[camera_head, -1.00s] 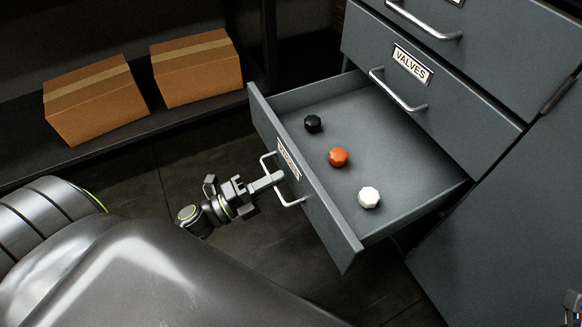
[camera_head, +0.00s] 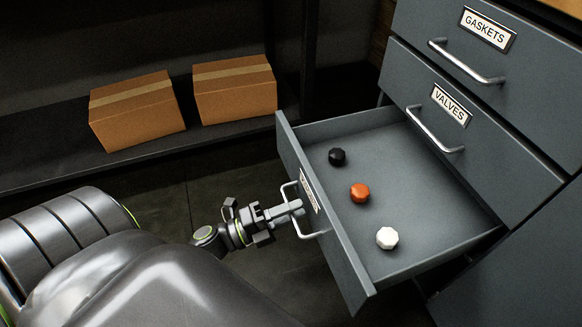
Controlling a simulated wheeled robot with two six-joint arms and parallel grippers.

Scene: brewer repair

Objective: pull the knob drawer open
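The knob drawer (camera_head: 345,250) is the lowest drawer in view and stands well out of the grey cabinet. Inside lie a black knob (camera_head: 337,157), an orange knob (camera_head: 359,193) and a white knob (camera_head: 387,238), apart from each other. Its front has a wire handle (camera_head: 291,188) and a small label (camera_head: 309,191) too oblique to read. My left gripper (camera_head: 292,209) is at the middle of this handle, its fingers close together across the bar and seemingly shut on it. My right gripper is not in view.
Above are the closed VALVES drawer (camera_head: 500,150) and GASKETS drawer (camera_head: 540,75), each with a handle. Two cardboard boxes (camera_head: 137,113) (camera_head: 236,92) sit on a dark shelf (camera_head: 40,160) at the back left. Dark floor shows between shelf and drawer.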

